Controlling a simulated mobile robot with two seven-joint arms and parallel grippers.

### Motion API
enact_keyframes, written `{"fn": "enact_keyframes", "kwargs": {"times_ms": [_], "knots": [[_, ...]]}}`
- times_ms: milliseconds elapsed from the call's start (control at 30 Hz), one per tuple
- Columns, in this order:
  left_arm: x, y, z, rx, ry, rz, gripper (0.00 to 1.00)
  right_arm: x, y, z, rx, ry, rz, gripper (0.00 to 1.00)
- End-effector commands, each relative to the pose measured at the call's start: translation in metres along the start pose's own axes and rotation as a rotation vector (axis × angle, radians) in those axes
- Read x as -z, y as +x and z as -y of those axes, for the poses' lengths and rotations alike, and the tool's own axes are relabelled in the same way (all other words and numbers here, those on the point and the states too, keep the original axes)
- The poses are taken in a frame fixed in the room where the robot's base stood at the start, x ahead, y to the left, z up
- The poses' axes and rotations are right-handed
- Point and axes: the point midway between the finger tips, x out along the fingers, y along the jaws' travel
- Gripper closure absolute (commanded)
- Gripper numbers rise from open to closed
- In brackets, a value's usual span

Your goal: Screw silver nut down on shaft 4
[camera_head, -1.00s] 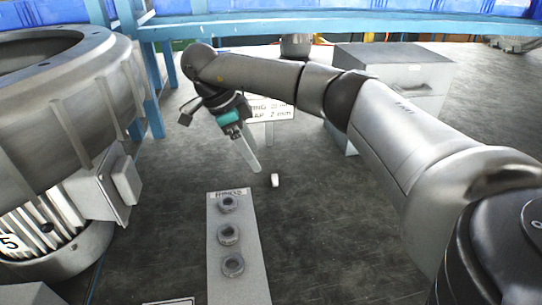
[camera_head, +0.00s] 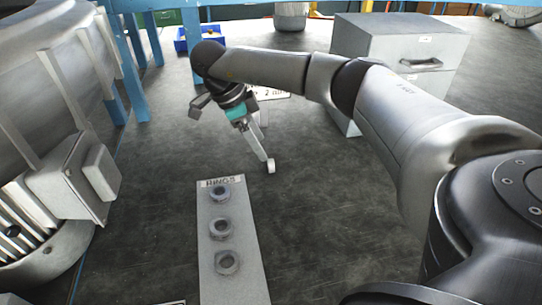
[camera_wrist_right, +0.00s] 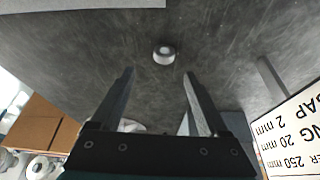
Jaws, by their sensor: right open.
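A small silver round piece with a dark centre (camera_wrist_right: 164,55), which looks like the silver nut, shows in the right wrist view beyond the fingertips. In the head view it is a small pale piece (camera_head: 271,167) at the fingertip, and I cannot tell whether they touch. My right gripper (camera_head: 266,161) points down at the bench, open. In the wrist view its two fingers (camera_wrist_right: 160,75) stand apart with nothing between them. No shaft number is readable, and I cannot tell whether the piece sits on a shaft. My left gripper is not in view.
A grey plate marked RINGS (camera_head: 240,285) holds three grey rings on the bench. A large grey blower housing (camera_head: 60,75) stands at left. A grey drawer cabinet (camera_head: 385,50) stands behind my right arm. A white sign (camera_wrist_right: 290,130) is close to the right gripper.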

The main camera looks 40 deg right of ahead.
Motion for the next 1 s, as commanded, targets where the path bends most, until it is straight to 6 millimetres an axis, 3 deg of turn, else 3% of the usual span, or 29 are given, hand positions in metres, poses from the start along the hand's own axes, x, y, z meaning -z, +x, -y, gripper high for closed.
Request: {"fn": "enact_keyframes", "kwargs": {"times_ms": [133, 467, 1000], "knots": [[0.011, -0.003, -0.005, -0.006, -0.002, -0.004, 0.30, -0.001, 0.018, 0.000, 0.000, 0.000, -0.001, 0.22], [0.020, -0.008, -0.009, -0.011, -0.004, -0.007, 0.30, -0.001, 0.032, 0.001, 0.000, 0.000, 0.000, 0.22], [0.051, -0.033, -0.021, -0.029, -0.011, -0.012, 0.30, -0.005, 0.075, 0.006, 0.000, 0.000, 0.000, 0.22]]}}
